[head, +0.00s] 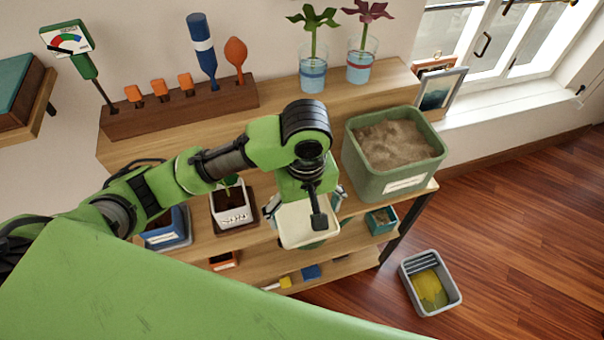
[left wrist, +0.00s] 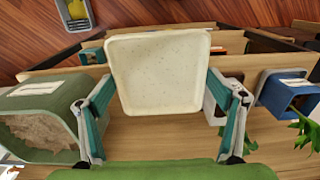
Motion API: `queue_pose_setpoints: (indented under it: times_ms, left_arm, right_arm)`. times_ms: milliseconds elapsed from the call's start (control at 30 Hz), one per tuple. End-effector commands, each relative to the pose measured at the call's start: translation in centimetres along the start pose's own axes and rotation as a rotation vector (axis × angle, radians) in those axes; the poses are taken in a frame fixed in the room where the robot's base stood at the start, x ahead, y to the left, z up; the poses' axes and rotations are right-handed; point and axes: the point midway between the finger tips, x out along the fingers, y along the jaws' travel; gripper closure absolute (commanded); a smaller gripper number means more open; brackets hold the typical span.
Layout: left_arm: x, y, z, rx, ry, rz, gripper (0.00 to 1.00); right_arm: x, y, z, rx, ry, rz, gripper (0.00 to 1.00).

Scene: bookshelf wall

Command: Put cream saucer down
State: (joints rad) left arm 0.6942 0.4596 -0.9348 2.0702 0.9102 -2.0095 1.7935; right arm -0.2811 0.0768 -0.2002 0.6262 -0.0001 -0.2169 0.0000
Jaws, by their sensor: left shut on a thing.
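The cream saucer (head: 294,226) is a shallow square tray with rounded corners. My left gripper (head: 308,208) is shut on it and holds it in front of the shelf unit, left of the big green sand bin. In the left wrist view the saucer (left wrist: 157,72) sits between the two teal-and-grey fingers of my left gripper (left wrist: 160,85), one at each side. The gripper and wrist cover part of the saucer in the head view. I cannot tell whether its underside touches anything. My right gripper is not in view.
The green sand bin (head: 388,182) stands on the wooden shelf unit. A white pot (head: 231,206) and a blue container (head: 168,236) are left of the saucer. A small teal box (head: 381,220) is to its right. A grey bin (head: 413,265) stands on the floor.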

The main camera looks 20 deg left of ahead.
Motion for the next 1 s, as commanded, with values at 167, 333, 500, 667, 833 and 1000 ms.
queue_pose_setpoints:
  times_ms: [167, 333, 500, 667, 833, 1000]
  left_arm:
    - [1.5, 0.6, -3.4, -0.012, 0.0, -0.006, 0.36]
    - [3.3, 1.5, -7.6, -0.01, 0.0, -0.005, 0.36]
    - [6.5, 2.1, -10.5, -0.006, -0.002, -0.005, 0.36]
    - [8.6, 2.6, -12.2, -0.004, 0.0, -0.002, 0.36]
    - [9.5, 2.8, -13.0, -0.003, 0.0, 0.0, 0.36]
    - [11.8, 2.8, -13.2, -0.002, -0.002, -0.002, 0.36]
  right_arm:
    - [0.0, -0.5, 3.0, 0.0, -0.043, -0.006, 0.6]
    - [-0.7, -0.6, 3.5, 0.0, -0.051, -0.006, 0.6]
    - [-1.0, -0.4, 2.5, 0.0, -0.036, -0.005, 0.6]
    - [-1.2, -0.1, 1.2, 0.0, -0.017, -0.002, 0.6]
    - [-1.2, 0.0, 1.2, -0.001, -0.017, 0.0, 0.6]
    - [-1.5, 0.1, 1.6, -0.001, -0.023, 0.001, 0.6]
